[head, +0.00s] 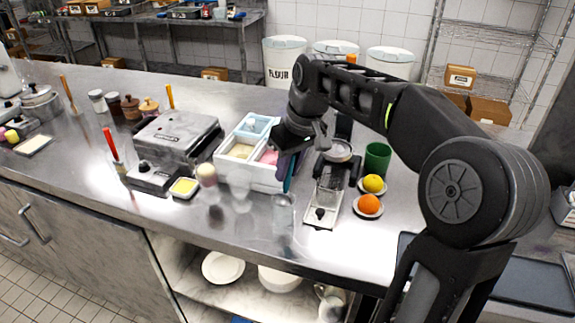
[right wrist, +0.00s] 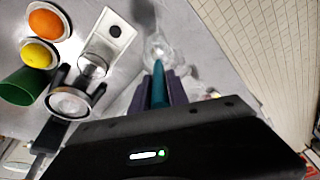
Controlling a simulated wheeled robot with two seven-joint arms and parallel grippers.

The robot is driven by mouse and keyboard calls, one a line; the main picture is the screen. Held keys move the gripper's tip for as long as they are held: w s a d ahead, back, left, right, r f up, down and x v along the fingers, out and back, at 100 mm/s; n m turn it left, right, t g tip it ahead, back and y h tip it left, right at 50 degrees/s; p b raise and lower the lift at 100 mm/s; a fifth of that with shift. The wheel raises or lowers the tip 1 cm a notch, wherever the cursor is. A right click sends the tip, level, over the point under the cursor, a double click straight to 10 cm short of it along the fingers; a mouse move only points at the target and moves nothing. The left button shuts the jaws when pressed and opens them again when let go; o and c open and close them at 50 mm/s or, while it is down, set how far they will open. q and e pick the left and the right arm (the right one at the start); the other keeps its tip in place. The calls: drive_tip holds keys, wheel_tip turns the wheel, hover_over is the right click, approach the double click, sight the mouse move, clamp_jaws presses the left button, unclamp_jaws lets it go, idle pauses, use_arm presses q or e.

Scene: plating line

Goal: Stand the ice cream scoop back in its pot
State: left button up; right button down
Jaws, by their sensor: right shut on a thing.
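My right gripper (head: 289,168) is shut on the teal handle of the ice cream scoop (head: 288,183). It is over the right side of the white ice cream tub. In the right wrist view the teal handle (right wrist: 158,84) lies between the two dark fingers (right wrist: 158,98); the scoop's head cannot be made out. A shiny grey, see-through-looking cylinder (head: 283,214), which may be the pot, stands near the counter's front edge, apart from the scoop. A round, glassy thing (right wrist: 158,48) shows beyond the handle in the wrist view. My left gripper is not in view.
The white tub (head: 232,178) holds blue, yellow and pink compartments. Glass cups (head: 241,196) stand in front of it. To the right are a metal-plated device (head: 322,208), a green cup (head: 377,158), a lemon (head: 373,183) and an orange (head: 369,204). A grill (head: 178,135) stands left.

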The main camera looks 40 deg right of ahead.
sight(294, 162)
drive_tip(key=shift+f+b, duration=1.2)
drive_tip(key=shift+f, duration=0.85)
drive_tip(key=c, duration=1.2)
unclamp_jaws()
drive_tip(key=shift+v, duration=3.95)
drive_tip(key=shift+f, duration=0.1)
